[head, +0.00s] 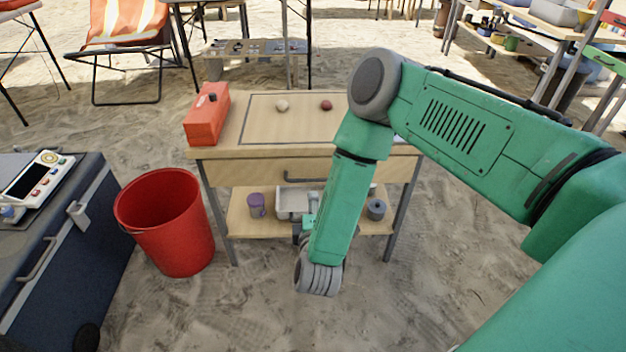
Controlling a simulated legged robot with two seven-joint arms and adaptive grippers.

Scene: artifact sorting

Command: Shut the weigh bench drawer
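The weigh bench (225,145) is a wooden table with grey legs, standing ahead in the middle of the head view. Its drawer (240,172) has a wide wooden front with a dark bar handle, just under the bench top. No drawer interior shows; whether a small gap is left I cannot tell. My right arm crosses in front of the bench and hides part of the drawer's right half. My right gripper (306,228) is low in front of the bench, below the handle, mostly hidden by my wrist; its fingers cannot be made out. My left gripper is out of view.
An orange-red box (206,118) and two small round pieces lie on the bench top. The lower shelf holds a purple mug (256,205), a grey tray (291,202) and a grey roll (376,209). A red bucket (170,225) and a dark blue case (75,235) stand left.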

